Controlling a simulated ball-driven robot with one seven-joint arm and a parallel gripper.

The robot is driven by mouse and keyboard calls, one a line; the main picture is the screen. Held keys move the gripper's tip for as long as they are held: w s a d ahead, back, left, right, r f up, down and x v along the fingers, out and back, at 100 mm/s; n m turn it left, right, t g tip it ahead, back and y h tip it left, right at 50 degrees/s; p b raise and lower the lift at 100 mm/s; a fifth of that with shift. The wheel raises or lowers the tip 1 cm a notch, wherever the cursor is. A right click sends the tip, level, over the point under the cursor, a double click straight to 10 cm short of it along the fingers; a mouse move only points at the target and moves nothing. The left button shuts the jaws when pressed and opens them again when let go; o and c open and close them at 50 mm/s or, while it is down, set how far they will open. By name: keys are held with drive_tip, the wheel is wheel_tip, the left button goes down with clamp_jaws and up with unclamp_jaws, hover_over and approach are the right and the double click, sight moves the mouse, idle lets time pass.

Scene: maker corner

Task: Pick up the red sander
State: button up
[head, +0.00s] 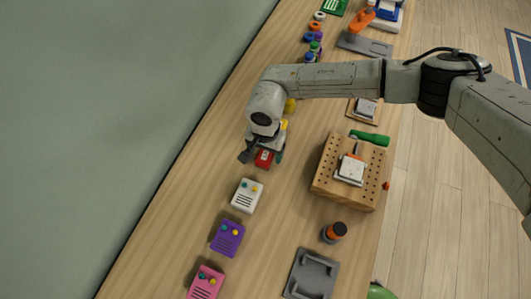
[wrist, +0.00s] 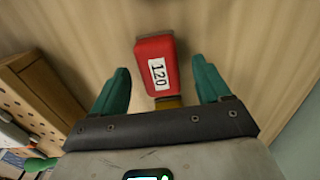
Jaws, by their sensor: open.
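The red sander (head: 264,160) lies on the wooden bench below my gripper. In the wrist view, the sander (wrist: 154,50) is a red block with a white "120" label, and a yellowish part shows at its near end. My gripper (head: 262,156) is open, pointing down over the sander. In the wrist view, its teal fingers (wrist: 163,75) stand on either side of the sander's near end with a gap on each side. The wrist does not show contact. Part of the sander is hidden by my gripper in the head view.
White (head: 247,195), purple (head: 227,238) and pink (head: 206,284) boxes line the bench toward the front. A pegboard block (head: 329,182) with a tool on it stands to the right. A jar (head: 334,232) and grey tray (head: 312,274) are front right. The wall borders the bench's left.

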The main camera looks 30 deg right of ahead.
drive_tip(key=shift+f, duration=0.85)
drive_tip(key=c, duration=1.1)
drive_tip(key=shift+o, duration=0.2)
drive_tip(key=shift+r, duration=0.15)
drive_tip(key=shift+r, duration=0.55)
drive_tip(key=s+a+r+b, duration=0.1)
drive_tip(key=s+r+b, duration=0.2)
drive_tip(key=s+r, duration=0.8)
drive_tip(key=s, duration=0.3)
drive_tip(key=shift+a+r+b, duration=0.15)
drive_tip(key=shift+r+b, duration=0.2)
drive_tip(key=shift+b, duration=0.05)
